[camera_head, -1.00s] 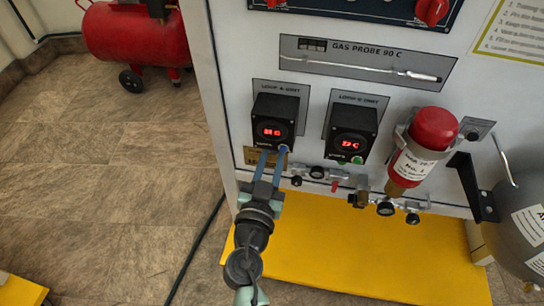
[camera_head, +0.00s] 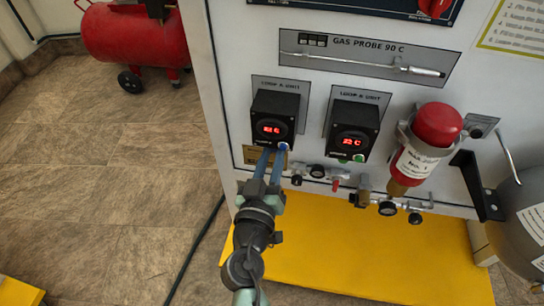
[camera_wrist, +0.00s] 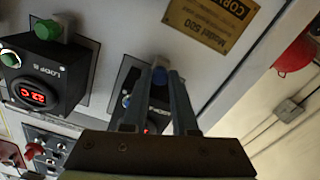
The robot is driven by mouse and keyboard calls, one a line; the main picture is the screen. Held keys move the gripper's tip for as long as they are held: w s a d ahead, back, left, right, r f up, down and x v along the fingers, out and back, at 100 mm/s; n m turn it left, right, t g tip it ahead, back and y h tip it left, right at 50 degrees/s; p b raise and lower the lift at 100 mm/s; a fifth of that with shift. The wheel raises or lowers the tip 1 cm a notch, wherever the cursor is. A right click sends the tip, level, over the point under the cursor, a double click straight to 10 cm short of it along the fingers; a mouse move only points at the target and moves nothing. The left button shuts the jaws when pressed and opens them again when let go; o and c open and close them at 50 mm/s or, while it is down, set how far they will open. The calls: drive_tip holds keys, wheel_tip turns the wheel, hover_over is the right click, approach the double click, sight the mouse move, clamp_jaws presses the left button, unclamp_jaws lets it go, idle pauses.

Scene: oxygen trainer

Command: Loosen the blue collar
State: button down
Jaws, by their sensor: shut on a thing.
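The blue collar (camera_wrist: 160,76) shows as a small blue round piece at the underside of the black left-hand loop unit (camera_head: 275,117). My gripper (camera_wrist: 163,75) has its two long fingers on either side of the collar and is shut on it. In the head view my gripper (camera_head: 273,152) reaches up to the unit's lower edge, and its fingers mostly hide the collar. The unit has a red lit display and stands on the white panel.
A second black unit (camera_head: 352,130) stands to the right, with a green collar (camera_wrist: 47,29) in the wrist view. Valves and gauges (camera_head: 387,208) line the panel below. A red-topped cylinder (camera_head: 437,125) is further right. A yellow base (camera_head: 350,250) lies beneath.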

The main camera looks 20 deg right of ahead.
drive_tip(key=shift+n, duration=0.9)
drive_tip(key=c, duration=0.7)
unclamp_jaws()
